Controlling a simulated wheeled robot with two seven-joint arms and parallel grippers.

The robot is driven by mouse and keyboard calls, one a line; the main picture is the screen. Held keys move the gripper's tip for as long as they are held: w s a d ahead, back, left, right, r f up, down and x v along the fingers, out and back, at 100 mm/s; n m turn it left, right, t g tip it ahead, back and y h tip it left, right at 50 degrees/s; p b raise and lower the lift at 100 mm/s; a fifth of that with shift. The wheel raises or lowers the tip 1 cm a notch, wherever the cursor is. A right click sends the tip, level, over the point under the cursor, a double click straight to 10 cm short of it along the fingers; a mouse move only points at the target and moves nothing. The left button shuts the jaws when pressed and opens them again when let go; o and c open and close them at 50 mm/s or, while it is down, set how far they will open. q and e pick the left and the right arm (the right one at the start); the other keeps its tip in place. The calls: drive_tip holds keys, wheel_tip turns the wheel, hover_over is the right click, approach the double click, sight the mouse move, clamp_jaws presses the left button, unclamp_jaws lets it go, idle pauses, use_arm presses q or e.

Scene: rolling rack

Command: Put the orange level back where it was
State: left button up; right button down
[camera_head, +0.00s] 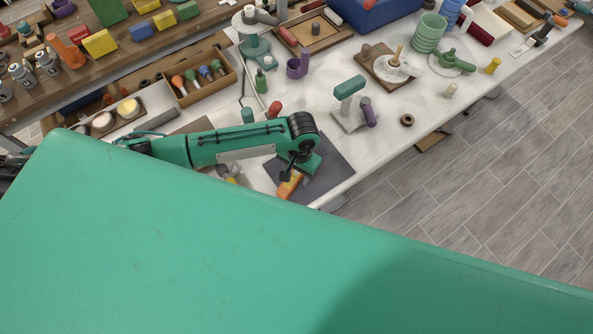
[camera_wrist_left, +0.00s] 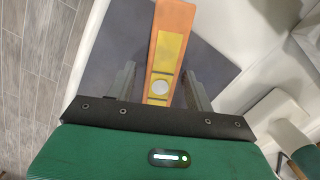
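The orange level (camera_head: 290,187) lies on a dark grey mat (camera_head: 332,171) near the front edge of the white table. In the left wrist view the level (camera_wrist_left: 171,22) shows a yellow panel and a round pale vial. My left gripper (camera_head: 287,174) is over the level, pointing down. In the left wrist view its two fingers (camera_wrist_left: 159,80) stand apart, one on each side of the level, with a visible gap at the left finger. Whether the fingertips are beside or just above the level is unclear. My right gripper is not in view.
A wooden tray of screwdrivers (camera_head: 207,91) is behind my arm. The table edge is close to the mat, with tiled floor (camera_head: 480,180) beyond it.

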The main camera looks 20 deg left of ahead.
use_arm(q)
drive_tip(key=shift+r, duration=0.1)
drive_tip(key=shift+r, duration=0.25)
wheel_tip(320, 180, up, 12)
drive_tip(key=w+b, duration=0.1)
drive_tip(key=b, duration=0.1)
drive_tip(key=shift+w+d+f, duration=0.2)
drive_tip(key=shift+d+f, duration=0.05)
idle(0.3)
